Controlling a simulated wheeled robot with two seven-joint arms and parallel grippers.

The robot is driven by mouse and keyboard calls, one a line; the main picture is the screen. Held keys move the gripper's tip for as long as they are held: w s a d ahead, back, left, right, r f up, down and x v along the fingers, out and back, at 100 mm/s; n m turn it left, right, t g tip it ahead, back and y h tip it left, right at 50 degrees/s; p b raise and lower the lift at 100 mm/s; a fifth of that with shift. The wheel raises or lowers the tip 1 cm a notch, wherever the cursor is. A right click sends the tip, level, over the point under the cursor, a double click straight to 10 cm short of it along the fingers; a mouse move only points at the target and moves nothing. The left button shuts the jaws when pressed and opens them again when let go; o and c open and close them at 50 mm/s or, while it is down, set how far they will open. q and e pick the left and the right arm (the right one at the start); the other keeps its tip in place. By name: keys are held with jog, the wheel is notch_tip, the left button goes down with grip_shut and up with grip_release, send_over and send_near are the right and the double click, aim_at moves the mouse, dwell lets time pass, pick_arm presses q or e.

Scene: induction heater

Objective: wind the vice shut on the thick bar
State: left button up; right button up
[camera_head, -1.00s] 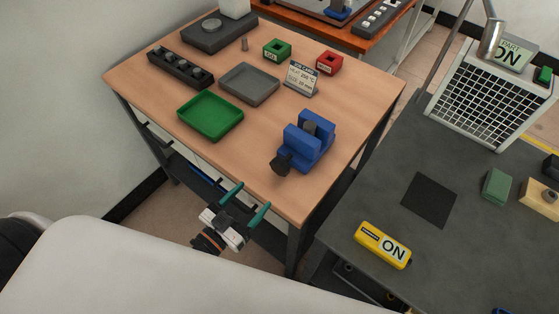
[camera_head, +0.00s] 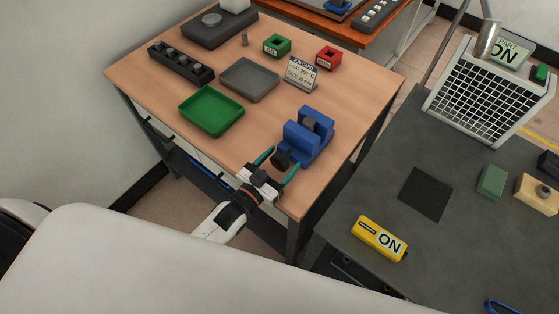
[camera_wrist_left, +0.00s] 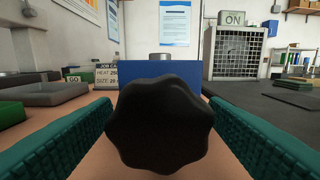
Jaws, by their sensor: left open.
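The blue vice (camera_head: 306,138) stands near the front right edge of the wooden table. A grey round bar (camera_head: 311,125) stands between its jaws, and only its top shows. The vice's black lobed knob (camera_head: 282,159) faces my left gripper. My left gripper (camera_head: 277,165) is open, with one green finger on each side of the knob. In the left wrist view the knob (camera_wrist_left: 158,124) fills the middle between the two fingers, with visible gaps and no clear contact. The blue vice body (camera_wrist_left: 192,77) shows behind it. My right gripper is not in view.
On the wooden table (camera_head: 225,135) are a green tray (camera_head: 211,111), a grey tray (camera_head: 249,79), a black rack (camera_head: 180,65), a job card (camera_head: 301,74), and green (camera_head: 277,46) and red (camera_head: 328,58) boxes. A dark bench (camera_head: 365,200) with a yellow ON box (camera_head: 379,239) stands to the right.

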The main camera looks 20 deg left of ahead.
pick_arm(q)
jog(key=c, duration=1)
jog(key=shift+m, duration=1.2)
jog(key=o, duration=1)
jog(key=b+v, duration=0.2)
jog(key=v, duration=1)
